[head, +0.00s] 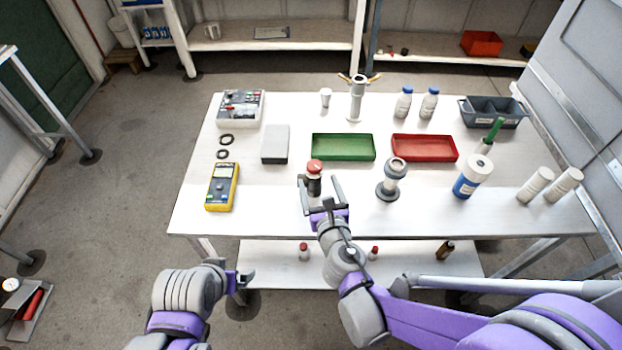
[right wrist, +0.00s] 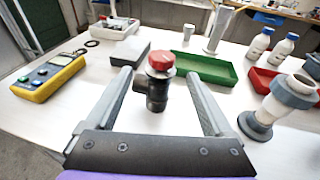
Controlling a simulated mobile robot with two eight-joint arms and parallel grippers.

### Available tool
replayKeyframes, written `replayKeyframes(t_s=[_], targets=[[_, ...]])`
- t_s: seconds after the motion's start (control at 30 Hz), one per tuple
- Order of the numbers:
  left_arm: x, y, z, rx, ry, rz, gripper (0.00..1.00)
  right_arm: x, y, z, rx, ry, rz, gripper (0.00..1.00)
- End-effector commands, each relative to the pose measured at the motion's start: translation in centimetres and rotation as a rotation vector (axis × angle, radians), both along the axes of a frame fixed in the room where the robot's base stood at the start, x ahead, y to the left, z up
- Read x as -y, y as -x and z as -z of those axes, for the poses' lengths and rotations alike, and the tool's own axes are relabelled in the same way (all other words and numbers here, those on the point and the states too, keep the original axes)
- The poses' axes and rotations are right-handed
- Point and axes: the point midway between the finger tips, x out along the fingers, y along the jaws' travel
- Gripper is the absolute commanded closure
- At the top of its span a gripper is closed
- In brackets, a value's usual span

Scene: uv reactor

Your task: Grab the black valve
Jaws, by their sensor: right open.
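The black valve (head: 314,186) stands upright on the white table, with a red knob on top. In the right wrist view the black valve (right wrist: 157,95) is just beyond and between the fingers, with a grey collar under the red knob. My right gripper (head: 321,190) is open, its two fingers pointing at the valve, one on each side. In the right wrist view my right gripper (right wrist: 158,95) shows nothing held. My left gripper (head: 243,281) is low, in front of the table's left part, away from the valve; its jaw state is unclear.
A grey-white pipe fitting (head: 393,180) stands right of the valve. A green tray (head: 343,148) and a red tray (head: 425,149) lie behind. A yellow multimeter (head: 222,187) lies to the left. The table (head: 265,200) is clear between multimeter and valve.

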Motion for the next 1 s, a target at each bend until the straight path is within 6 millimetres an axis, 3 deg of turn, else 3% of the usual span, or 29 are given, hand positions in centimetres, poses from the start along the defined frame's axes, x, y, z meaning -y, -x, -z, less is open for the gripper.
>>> replayKeyframes(t_s=[0.2, 0.47, 0.7, 1.0], targets=[[0.0, 0.0, -0.1, 0.001, 0.0, 0.0, 0.0, -0.6, -3.5, 0.7, 0.0, 0.002, 0.002, 0.13], [0.0, -0.1, -0.3, 0.002, 0.0, 0.0, 0.0, -0.9, -5.6, 1.1, 0.0, 0.0, 0.003, 0.13], [0.0, -0.3, -0.9, 0.006, 0.0, 0.0, 0.0, -1.4, -9.1, 1.7, 0.0, -0.001, 0.004, 0.13], [0.0, -0.3, -1.0, 0.006, 0.0, 0.0, 0.0, -1.6, -9.9, 2.0, -0.001, -0.001, 0.003, 0.13]])
